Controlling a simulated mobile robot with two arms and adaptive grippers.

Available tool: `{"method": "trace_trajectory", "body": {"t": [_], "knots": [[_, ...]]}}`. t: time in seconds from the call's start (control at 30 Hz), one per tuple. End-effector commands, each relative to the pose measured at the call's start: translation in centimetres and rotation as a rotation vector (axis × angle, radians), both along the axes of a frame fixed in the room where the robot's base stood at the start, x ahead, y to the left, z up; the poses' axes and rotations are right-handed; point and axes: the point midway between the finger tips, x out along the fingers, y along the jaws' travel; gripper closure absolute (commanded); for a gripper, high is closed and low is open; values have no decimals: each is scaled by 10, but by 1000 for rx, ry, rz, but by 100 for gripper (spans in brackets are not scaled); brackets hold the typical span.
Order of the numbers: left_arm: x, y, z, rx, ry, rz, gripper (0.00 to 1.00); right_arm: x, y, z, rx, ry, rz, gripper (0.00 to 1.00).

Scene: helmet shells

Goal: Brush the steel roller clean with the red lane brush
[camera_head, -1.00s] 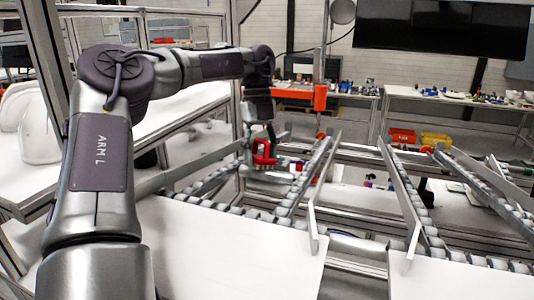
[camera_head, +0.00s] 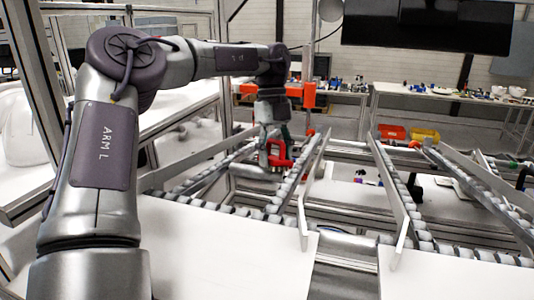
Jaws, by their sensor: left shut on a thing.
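The red lane brush (camera_head: 279,153) is in my left gripper (camera_head: 271,134), above the left roller lane at mid-picture. The gripper is shut on it, with the fingers partly hidden by the wrist and the brush. A grey band shows just below the brush; I cannot tell whether it is bristles or part of the lane, or whether they touch. A smooth steel surface, seemingly the steel roller (camera_head: 346,241), spans the gap between the two white panels at the lower middle. It stands apart from the brush. My right gripper is not in view.
Lanes of pale rollers (camera_head: 412,215) with upright metal side rails (camera_head: 316,180) run away on both sides of the gap. White helmet shells (camera_head: 22,125) stand at the left. Red (camera_head: 391,131) and yellow (camera_head: 424,134) bins are behind. The near white panel (camera_head: 215,250) is clear.

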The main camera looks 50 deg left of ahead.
Motion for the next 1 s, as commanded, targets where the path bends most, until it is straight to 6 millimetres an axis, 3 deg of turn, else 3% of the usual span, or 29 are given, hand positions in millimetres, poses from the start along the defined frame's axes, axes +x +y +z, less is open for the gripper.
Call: {"method": "trace_trajectory", "body": {"t": [0.17,0.47,1.0], "knots": [[6,-12,-1,0,1,0,75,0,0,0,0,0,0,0],[7,-12,0,0,1,1,75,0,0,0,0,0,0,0],[23,-3,47,2,-1,2,75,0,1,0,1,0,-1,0]]}}
